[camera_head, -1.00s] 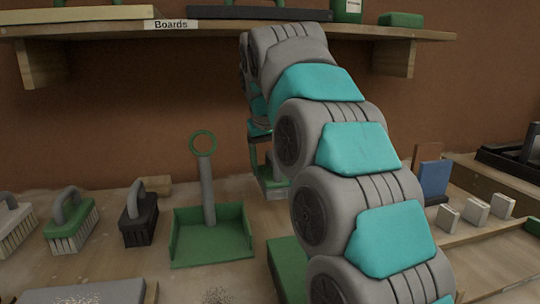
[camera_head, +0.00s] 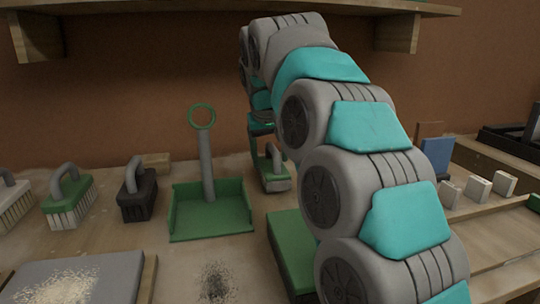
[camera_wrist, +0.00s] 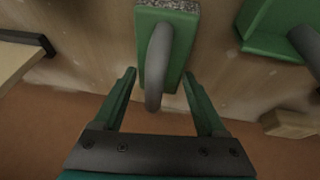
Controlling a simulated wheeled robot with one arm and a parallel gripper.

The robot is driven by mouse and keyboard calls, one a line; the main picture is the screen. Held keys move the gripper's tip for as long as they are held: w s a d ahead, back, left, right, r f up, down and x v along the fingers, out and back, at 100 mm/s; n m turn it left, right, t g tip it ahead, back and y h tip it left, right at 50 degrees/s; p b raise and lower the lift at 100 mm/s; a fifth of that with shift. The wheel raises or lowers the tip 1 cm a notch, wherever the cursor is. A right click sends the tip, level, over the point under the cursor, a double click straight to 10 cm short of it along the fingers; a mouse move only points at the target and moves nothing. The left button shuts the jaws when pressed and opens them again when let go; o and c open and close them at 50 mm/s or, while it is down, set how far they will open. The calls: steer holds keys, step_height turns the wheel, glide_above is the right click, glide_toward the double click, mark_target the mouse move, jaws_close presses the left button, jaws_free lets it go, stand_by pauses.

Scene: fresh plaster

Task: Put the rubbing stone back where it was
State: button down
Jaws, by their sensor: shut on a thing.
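The rubbing stone (camera_head: 275,183) looks like a green block with a grey handle and a gritty grey face. In the wrist view the stone (camera_wrist: 180,50) lies between the fingertips, its speckled face at the top edge and its handle toward me. My gripper (camera_wrist: 159,78) is shut on it, one green finger at each side. In the head view my gripper (camera_head: 262,148) is partly hidden by my arm. It holds the stone just right of the green dustpan (camera_head: 212,217). I cannot tell whether the stone touches the bench.
Several brushes (camera_head: 70,198) stand left of the dustpan. A grey board (camera_head: 120,275) with pale grit lies at front left. A dark gritty patch (camera_head: 214,283) marks the bench, beside a green box (camera_head: 290,250). Small pale blocks (camera_head: 478,190) stand at right. A shelf (camera_head: 200,5) hangs above.

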mark_target(269, 149)
steer(key=shift+f+b, duration=0.35)
steer(key=shift+f, duration=0.15)
jaws_free()
steer(key=shift+f, duration=0.1)
steer(key=shift+v, duration=3.9)
